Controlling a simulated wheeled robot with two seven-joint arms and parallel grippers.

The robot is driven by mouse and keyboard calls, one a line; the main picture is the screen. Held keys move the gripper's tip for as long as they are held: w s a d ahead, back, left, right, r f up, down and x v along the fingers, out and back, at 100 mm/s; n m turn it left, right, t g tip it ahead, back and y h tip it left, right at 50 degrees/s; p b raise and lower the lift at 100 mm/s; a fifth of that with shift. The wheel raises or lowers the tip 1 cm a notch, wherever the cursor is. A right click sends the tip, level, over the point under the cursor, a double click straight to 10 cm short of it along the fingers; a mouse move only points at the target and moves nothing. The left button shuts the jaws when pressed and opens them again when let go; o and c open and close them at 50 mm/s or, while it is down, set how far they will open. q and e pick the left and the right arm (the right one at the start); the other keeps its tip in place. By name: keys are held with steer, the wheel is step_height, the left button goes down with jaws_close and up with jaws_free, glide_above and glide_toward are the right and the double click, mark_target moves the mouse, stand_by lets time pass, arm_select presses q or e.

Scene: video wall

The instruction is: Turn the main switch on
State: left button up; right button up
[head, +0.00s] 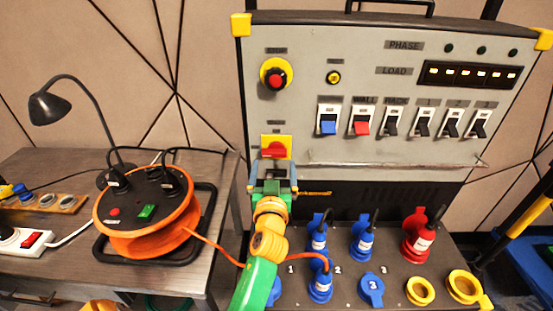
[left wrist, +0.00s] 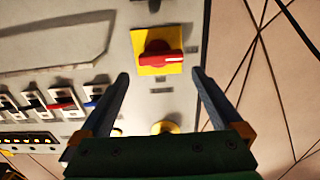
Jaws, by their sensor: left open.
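The main switch (head: 275,146) is a red rotary knob on a yellow plate at the lower left of the grey panel (head: 400,150). It also shows in the left wrist view (left wrist: 160,58), with its red handle lying horizontally across the plate. My left gripper (head: 274,168) is just below the knob in the head view and covers the plate's lower part. In the left wrist view the gripper (left wrist: 160,74) has its fingers spread wide, with the knob seen between and beyond the tips. Nothing is held, and I see no contact. My right gripper is not in view.
A red emergency button (head: 277,78) sits above the switch. A row of breakers with a blue one (head: 328,126) is to its right. Blue plugs (head: 361,242) and a red plug (head: 419,238) stand below. An orange cable reel (head: 147,212) is on the left table.

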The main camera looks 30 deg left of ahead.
mark_target(274, 155)
arm_select(q)
steer(key=x, duration=0.4)
steer(key=shift+w+a, duration=0.2)
steer(key=shift+a, duration=0.1)
steer(key=shift+w+a+f, duration=0.1)
steer(key=shift+w+a, duration=0.1)
steer(key=shift+w, duration=0.3)
steer(key=shift+s, duration=0.1)
steer(key=shift+c, duration=0.2)
steer(key=c, duration=1)
